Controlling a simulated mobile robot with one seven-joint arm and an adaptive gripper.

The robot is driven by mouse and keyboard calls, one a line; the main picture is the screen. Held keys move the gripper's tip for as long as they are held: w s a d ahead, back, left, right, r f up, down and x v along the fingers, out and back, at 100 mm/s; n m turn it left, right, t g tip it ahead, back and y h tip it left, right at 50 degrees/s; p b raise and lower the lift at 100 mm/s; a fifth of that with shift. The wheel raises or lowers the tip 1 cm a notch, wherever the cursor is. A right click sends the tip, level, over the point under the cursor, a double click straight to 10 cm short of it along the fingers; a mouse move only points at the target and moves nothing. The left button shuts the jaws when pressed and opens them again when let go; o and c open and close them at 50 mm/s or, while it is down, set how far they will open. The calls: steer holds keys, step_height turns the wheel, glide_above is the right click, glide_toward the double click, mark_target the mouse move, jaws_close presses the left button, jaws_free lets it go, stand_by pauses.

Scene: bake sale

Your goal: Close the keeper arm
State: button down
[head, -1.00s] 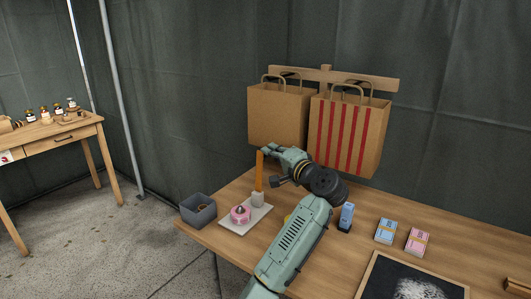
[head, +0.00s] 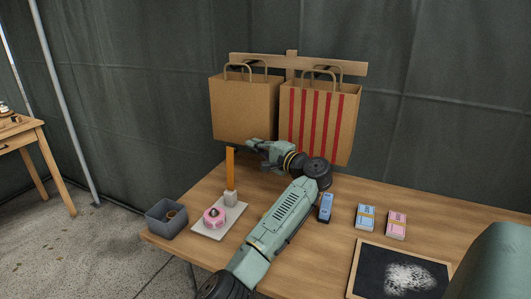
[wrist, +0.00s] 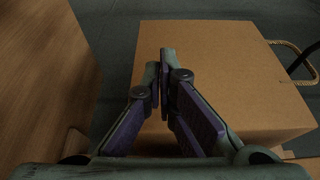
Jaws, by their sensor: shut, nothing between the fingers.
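The keeper arm, an orange strip (head: 230,161), stands upright from a small grey block (head: 230,198). The block sits at the back of a pale plate (head: 207,235). A pink round piece (head: 214,217) with a dark centre lies on the plate, in front of the block. My gripper (head: 251,143) is shut and empty, to the right of the strip's top and apparently apart from it. In the wrist view my shut fingers (wrist: 161,68) point toward the plain brown paper bag (wrist: 225,60). The keeper arm is out of the wrist view.
The plain bag (head: 243,110) and a red-striped bag (head: 320,125) hang from a wooden rack (head: 292,58) behind my gripper. A grey bin (head: 166,220) stands left of the plate. A blue item (head: 326,207), card stacks (head: 366,217) and a chalkboard (head: 395,275) are to the right.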

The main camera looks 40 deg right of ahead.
mark_target(232, 168)
steer(key=shift+s+a+r, duration=0.1)
steer(key=shift+s+a, duration=0.1)
steer(key=shift+a, duration=1.7)
steer(key=shift+a+b, duration=0.1)
steer(key=shift+b, duration=0.3)
